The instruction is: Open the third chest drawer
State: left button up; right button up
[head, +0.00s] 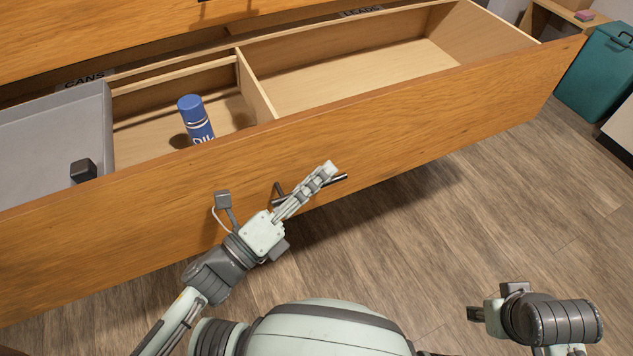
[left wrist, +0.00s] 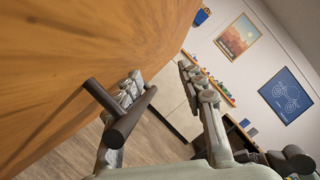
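A wide wooden chest drawer (head: 400,118) stands pulled well out in the head view; which drawer of the chest it is, I cannot tell. Its dark bar handle (head: 338,179) is on the front face and shows large in the left wrist view (left wrist: 134,117). My left gripper (head: 325,172) is at the handle, its fingers across the bar. In the left wrist view its fingers (left wrist: 165,80) stand wide apart, one partly hidden behind the bar. No firm grip on the bar shows. My right gripper (head: 476,313) is low at the right, away from the chest, its fingers unclear.
The drawer holds a blue-capped can (head: 196,119) and a grey tray (head: 55,135); a divider (head: 256,87) splits it. Labels read CANS and LEADS. Another drawer front (head: 110,38) is above. A teal bin (head: 597,75) stands right. Wooden floor (head: 420,235) before the drawer is clear.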

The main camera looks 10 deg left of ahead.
aim_at(317, 142)
pick_arm(q)
jog(key=r, duration=0.7)
jog(key=shift+w+r, duration=0.2)
jog(key=shift+w, duration=0.1)
jog(key=shift+r, duration=0.55)
jog(key=shift+g+y, duration=0.4)
jog(key=shift+y, duration=0.1)
jog(key=f, duration=0.5)
jog(key=a+f, duration=0.1)
jog(key=f, duration=0.1)
jog(key=shift+w+f, duration=0.15)
jog(key=shift+w, duration=0.15)
jog(key=shift+s, duration=0.15)
jog(key=shift+s+a+f+b, duration=0.3)
jog(key=shift+s+a+f, duration=0.1)
jog(key=shift+s, duration=0.2)
jog(key=shift+s+a+f+b, duration=0.3)
jog(key=shift+s+f, duration=0.1)
jog(key=shift+s, duration=0.2)
jog(key=shift+s+a+n, duration=0.3)
jog(key=shift+s+a, duration=0.4)
jog(key=shift+a, duration=0.05)
jog(key=b+v, duration=0.2)
jog(key=v, duration=0.2)
jog(key=shift+s+f, duration=0.1)
jog(key=shift+f, duration=0.05)
